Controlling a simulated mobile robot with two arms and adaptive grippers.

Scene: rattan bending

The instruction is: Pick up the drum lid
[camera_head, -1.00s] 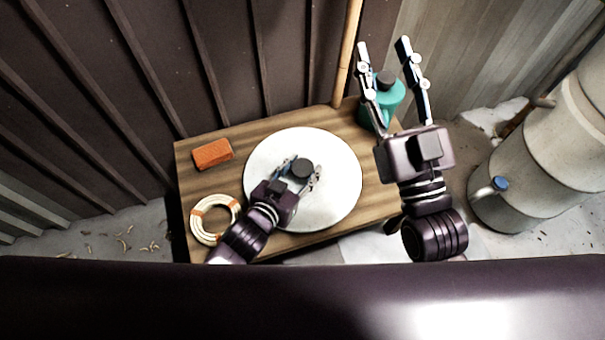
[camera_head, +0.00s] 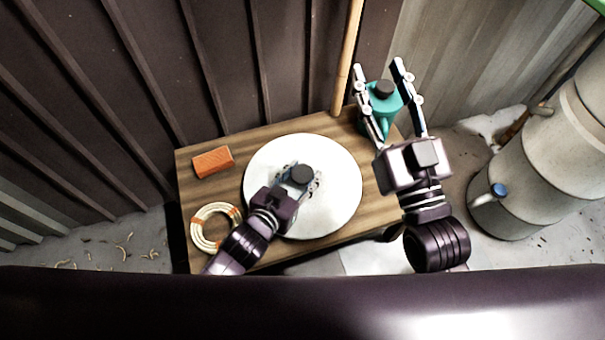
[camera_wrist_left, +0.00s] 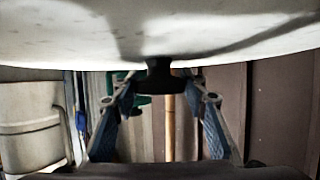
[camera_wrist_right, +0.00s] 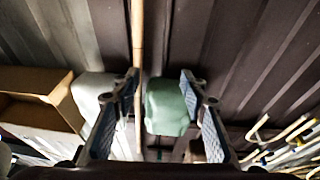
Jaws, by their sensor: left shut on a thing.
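The drum lid (camera_head: 335,205) is a round white disc with a dark knob (camera_head: 302,174) at its centre. It lies over the wooden table in the head view; I cannot tell whether it touches the tabletop. My left gripper (camera_head: 299,180) is shut on the knob, with a finger on each side of it. The left wrist view shows the knob (camera_wrist_left: 158,76) between the fingers and the pale lid (camera_wrist_left: 70,35) filling the top. My right gripper (camera_head: 379,68) is open, its fingers apart beside the teal bottle, with nothing visibly held.
The wooden table (camera_head: 190,185) also bears an orange block (camera_head: 213,162), a coil of pale cane (camera_head: 197,229) and a teal bottle (camera_head: 388,101) with a dark cap. A bamboo pole (camera_head: 347,60) stands behind. A large pale drum (camera_head: 520,190) stands to the right.

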